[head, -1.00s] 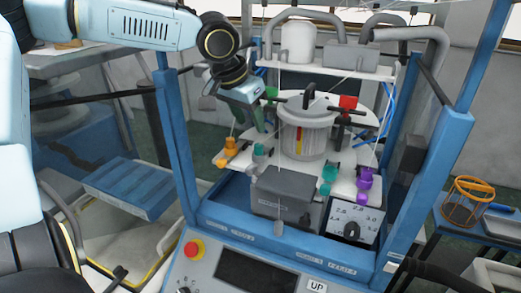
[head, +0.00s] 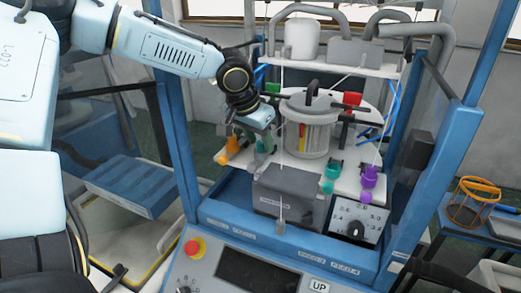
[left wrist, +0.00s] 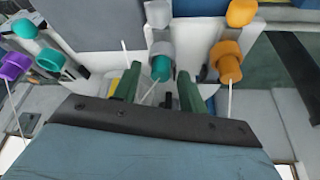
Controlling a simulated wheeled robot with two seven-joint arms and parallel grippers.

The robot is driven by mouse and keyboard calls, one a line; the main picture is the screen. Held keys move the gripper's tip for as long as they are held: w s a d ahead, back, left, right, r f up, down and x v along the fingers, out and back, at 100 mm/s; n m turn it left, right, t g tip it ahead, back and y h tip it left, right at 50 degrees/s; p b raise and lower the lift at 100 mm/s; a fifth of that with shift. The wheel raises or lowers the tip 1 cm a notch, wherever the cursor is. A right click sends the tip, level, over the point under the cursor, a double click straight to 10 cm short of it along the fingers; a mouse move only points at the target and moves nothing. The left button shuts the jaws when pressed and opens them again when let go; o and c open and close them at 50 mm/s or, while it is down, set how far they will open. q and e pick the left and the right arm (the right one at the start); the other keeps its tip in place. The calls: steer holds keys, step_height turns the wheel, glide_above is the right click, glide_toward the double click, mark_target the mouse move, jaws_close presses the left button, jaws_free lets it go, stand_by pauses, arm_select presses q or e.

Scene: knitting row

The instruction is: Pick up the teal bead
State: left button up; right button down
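My left gripper (head: 257,139) is open, with its green fingers low over the left front of the white machine plate. In the left wrist view the fingers (left wrist: 158,88) stand on either side of a small teal piece (left wrist: 160,67) at the end of a grey holder (left wrist: 160,48), with gaps between. In the head view the gripper largely hides this spot. A teal holder (head: 333,170) with a teal bead (head: 327,186) sits at the plate's right front; in the left wrist view this bead (left wrist: 25,28) is at upper left. My right gripper is not in view.
An orange holder (head: 232,146) stands left of the gripper and a purple one (head: 369,177) at the right. Thin yarns run down to the holders. A grey box (head: 285,190), a ribbed drum (head: 306,133) and blue frame posts (head: 440,160) crowd the space.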

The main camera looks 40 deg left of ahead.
mark_target(259, 143)
arm_select(q)
jaws_close()
step_height(259, 143, up, 10)
steer(key=shift+b, duration=0.3)
stand_by(0.3)
